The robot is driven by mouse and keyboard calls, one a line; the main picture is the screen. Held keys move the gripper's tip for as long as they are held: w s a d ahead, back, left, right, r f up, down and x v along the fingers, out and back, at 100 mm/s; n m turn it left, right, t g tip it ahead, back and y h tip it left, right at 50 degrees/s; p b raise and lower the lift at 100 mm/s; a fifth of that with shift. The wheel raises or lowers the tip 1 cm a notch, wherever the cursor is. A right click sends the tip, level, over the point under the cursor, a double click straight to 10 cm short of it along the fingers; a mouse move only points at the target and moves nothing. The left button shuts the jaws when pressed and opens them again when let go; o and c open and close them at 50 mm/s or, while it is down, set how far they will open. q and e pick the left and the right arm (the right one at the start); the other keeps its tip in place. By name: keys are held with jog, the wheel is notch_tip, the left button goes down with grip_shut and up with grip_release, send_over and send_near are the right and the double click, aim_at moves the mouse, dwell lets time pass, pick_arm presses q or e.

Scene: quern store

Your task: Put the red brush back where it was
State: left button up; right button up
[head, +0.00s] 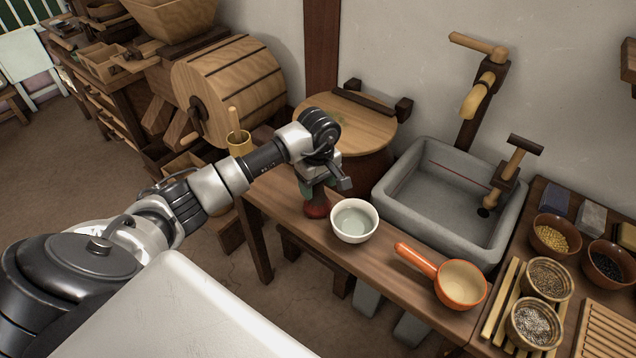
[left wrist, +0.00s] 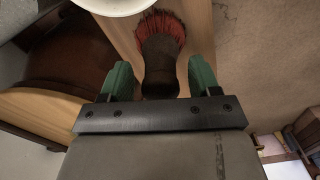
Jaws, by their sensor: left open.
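The red brush (head: 317,208) is on the wooden counter, just left of a white bowl (head: 354,221) in the head view. In the left wrist view the brush (left wrist: 160,60) shows red bristles at the top and a dark handle pointing toward my gripper. My left gripper (head: 318,187) is right above the brush in the head view. Its green fingers (left wrist: 160,82) are open, one on each side of the handle's end, with gaps between them and the handle. The gripper partly hides the handle in the head view. My right gripper is not in view.
An orange ladle-like pan (head: 460,284) lies right of the bowl on the counter (head: 385,262). A grey stone sink (head: 440,215) stands behind. Small bowls of grain, such as one of yellow grain (head: 551,240), stand at the right. A lidded barrel (head: 350,130) is behind my gripper.

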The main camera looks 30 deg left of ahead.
pick_arm(q)
notch_tip(320, 180, up, 12)
jog(key=b, duration=0.1)
jog(key=shift+r, duration=0.2)
dwell(0.3)
dwell(1.3)
